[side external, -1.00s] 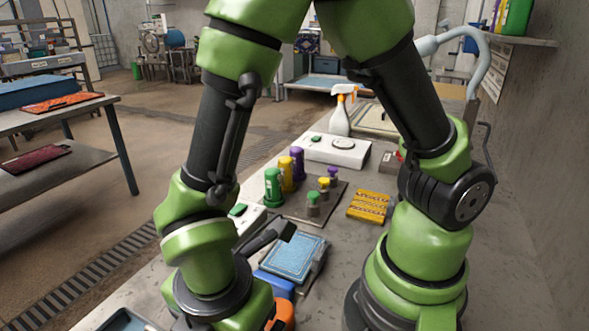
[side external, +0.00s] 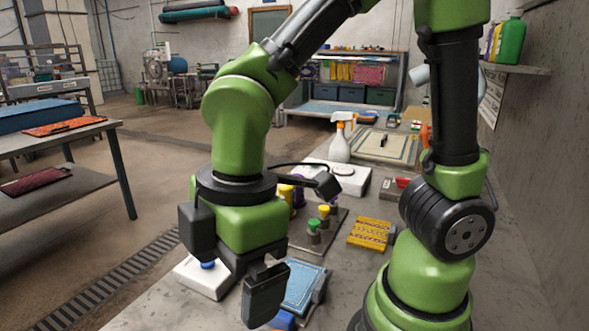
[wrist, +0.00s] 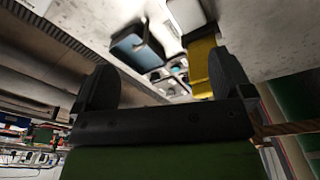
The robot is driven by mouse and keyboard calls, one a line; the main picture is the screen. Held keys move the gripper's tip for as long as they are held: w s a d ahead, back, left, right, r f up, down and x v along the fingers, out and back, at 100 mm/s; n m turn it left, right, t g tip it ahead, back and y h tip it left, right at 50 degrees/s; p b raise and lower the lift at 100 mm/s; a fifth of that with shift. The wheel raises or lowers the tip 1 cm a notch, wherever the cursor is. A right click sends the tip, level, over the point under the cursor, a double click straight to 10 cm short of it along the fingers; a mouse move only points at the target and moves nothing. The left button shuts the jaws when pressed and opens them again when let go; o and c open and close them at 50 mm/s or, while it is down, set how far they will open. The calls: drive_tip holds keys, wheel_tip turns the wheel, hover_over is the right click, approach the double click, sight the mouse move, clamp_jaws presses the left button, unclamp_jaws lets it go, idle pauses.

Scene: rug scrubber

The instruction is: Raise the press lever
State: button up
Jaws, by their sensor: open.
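I cannot pick out the press lever with certainty in either view. In the side external view, my gripper (side external: 264,300) hangs over the near part of the bench, in front of the blue pad in a grey frame (side external: 303,288) and partly covering it. In the wrist view, the two black fingers of my gripper (wrist: 163,78) stand wide apart with nothing held between them. A yellow strip (wrist: 201,65) shows just left of the right finger, below a white block (wrist: 187,13); I cannot tell whether it touches.
A white box with a blue button (side external: 205,280) is left of my gripper. Green and yellow stampers (side external: 318,225), a yellow block (side external: 370,233), a white spray bottle (side external: 340,143) and another white box (side external: 350,178) stand behind. A wall rises at right.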

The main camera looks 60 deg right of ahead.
drive_tip(key=s+d+r+m+t+y, duration=0.1)
drive_tip(key=d+r+m+t, duration=0.3)
drive_tip(key=d+r+m, duration=0.4)
drive_tip(key=shift+s+d+r+m+t, duration=0.45)
drive_tip(key=shift+s+m, duration=0.4)
drive_tip(key=shift+m, duration=2.05)
drive_tip(key=s+m, duration=0.1)
drive_tip(key=d+r+m+t, duration=0.1)
drive_tip(key=m, duration=0.1)
drive_tip(key=shift+s+d, duration=0.25)
drive_tip(key=shift+s, duration=0.1)
